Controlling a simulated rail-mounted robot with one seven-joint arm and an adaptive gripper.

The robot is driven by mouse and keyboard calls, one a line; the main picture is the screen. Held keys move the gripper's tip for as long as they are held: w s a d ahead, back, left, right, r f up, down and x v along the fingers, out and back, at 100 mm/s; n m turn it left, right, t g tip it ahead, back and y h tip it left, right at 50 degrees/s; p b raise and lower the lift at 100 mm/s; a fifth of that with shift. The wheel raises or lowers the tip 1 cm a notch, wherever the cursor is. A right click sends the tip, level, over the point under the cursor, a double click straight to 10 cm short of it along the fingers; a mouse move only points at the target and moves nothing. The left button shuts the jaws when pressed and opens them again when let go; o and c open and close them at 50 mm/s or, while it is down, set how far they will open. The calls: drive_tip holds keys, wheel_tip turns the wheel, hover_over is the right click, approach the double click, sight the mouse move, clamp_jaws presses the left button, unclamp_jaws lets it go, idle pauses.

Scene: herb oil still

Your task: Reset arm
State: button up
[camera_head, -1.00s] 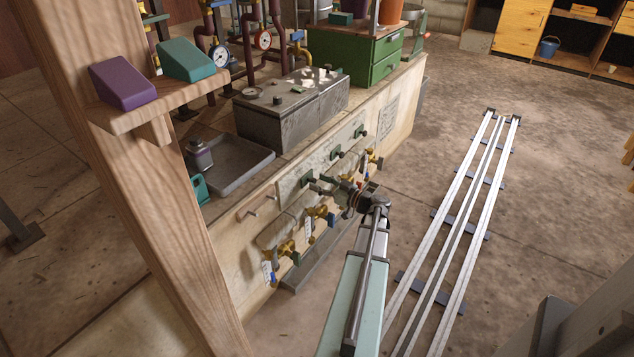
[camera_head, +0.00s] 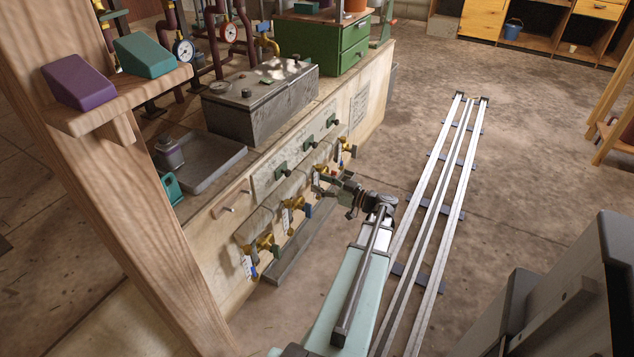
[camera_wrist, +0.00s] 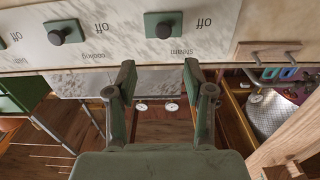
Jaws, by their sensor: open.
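My gripper (camera_head: 322,186) is at the end of my arm in front of the bench's front panel, beside the brass valves. In the wrist view my gripper (camera_wrist: 160,78) has its two fingers wide apart with nothing between them. The pale control panel (camera_wrist: 125,30) appears upside down beyond the fingertips, apart from them. It bears dark knobs on green plates, among them a steam knob (camera_wrist: 168,29) and a cooking knob (camera_wrist: 57,35), each with "off" lettered by it. The same panel (camera_head: 265,182) shows in the head view.
A wooden post (camera_head: 120,200) with a shelf holding a purple block (camera_head: 78,82) and a teal block (camera_head: 145,54) stands at left. Brass valves (camera_head: 265,243) jut from the bench front. Floor rails (camera_head: 440,190) run along the right. Open floor lies beyond them.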

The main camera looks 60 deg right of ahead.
drive_tip(key=a+f+m+g+y+p, duration=0.1)
drive_tip(key=a+f+m+g+p, duration=0.1)
drive_tip(key=a+f+m+g, duration=0.5)
drive_tip(key=a+f+m+g+y+p, duration=0.15)
drive_tip(key=a+f+g+p, duration=0.3)
drive_tip(key=a, duration=0.65)
drive_tip(key=a+f+m+g+y+p, duration=0.1)
drive_tip(key=a+f+g+y+p, duration=0.3)
drive_tip(key=a, duration=0.7)
drive_tip(key=s+a+r+n+g+h+p, duration=0.1)
drive_tip(key=s+a+g+p, duration=0.15)
drive_tip(key=a+p, duration=0.35)
drive_tip(key=s+a+r+n+g+h+p, duration=0.1)
drive_tip(key=s+a+g+h+p, duration=0.2)
drive_tip(key=a, duration=0.5)
drive_tip(key=s+a+r+n+g+h+p, duration=0.3)
drive_tip(key=s+a+r+n+p, duration=0.4)
drive_tip(key=s+a+r+p, duration=0.3)
drive_tip(key=shift+s+a+g+p, duration=0.15)
drive_tip(key=shift+a+g+p, duration=0.25)
drive_tip(key=shift+a+p, duration=1.4)
